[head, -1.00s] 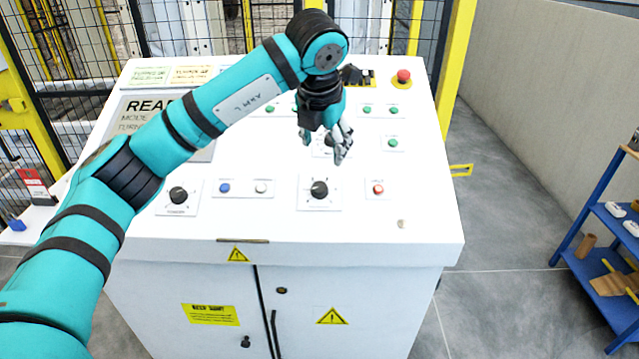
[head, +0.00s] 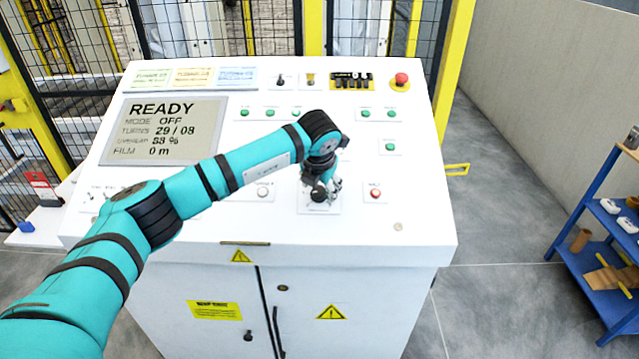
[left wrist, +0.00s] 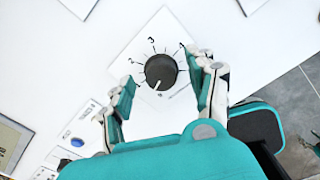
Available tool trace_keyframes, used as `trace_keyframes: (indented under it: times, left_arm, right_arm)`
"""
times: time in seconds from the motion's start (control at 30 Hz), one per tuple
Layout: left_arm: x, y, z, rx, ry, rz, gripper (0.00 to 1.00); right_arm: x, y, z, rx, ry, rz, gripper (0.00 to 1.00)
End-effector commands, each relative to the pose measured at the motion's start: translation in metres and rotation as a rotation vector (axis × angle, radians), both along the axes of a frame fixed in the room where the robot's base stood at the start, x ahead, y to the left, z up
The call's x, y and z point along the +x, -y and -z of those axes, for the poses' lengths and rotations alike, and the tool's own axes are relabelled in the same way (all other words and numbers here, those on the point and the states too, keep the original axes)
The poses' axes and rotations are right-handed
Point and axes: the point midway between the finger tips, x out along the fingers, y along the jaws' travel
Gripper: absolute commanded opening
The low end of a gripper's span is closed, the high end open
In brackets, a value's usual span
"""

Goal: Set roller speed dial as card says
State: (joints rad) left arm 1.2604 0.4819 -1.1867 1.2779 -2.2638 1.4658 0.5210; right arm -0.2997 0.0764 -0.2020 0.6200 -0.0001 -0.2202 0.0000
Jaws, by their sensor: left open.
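A black dial knob (left wrist: 161,71) on a white square plate with numbers around it sits between the open fingers of my left gripper (left wrist: 161,84) in the left wrist view. The fingers stand on either side of the knob, apart from it. In the head view the left gripper (head: 321,188) is over this lower-right dial on the white console (head: 240,222), and covers part of its plate. The knob's white mark points toward the gripper's palm in the wrist view. The card's text is not readable here.
The screen (head: 170,130) reads READY, mode OFF. A red button (head: 375,193) lies right of the dial, and a red emergency button (head: 401,79) is at the top right. A blue shelf (head: 600,240) stands at the right. My left arm covers the lower-left controls.

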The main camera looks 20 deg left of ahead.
Motion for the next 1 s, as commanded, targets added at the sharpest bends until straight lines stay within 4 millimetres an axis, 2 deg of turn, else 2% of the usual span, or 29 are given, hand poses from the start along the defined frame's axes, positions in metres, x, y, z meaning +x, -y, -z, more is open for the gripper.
trace_keyframes:
  times: [0.13, 0.43, 0.83, 1.0]
  left_arm:
    - [0.0034, -0.0011, 0.0089, -0.001, -0.001, 0.000, 0.58]
    - [0.0042, -0.0012, 0.0109, 0.000, 0.000, 0.000, 0.57]
    - [0.0042, -0.0012, 0.0103, 0.000, 0.000, 0.000, 0.04]
    - [0.0042, -0.0012, 0.0108, 0.003, -0.001, 0.007, 0.04]
  right_arm:
    - [-0.0002, 0.0029, -0.0035, -0.003, 0.000, -0.001, 0.58]
    - [-0.0002, 0.0053, -0.0032, -0.006, -0.001, 0.001, 0.58]
    - [-0.0002, 0.0052, -0.0032, -0.006, -0.001, 0.002, 0.58]
    - [-0.0002, 0.0050, -0.0017, -0.006, 0.000, 0.002, 0.58]
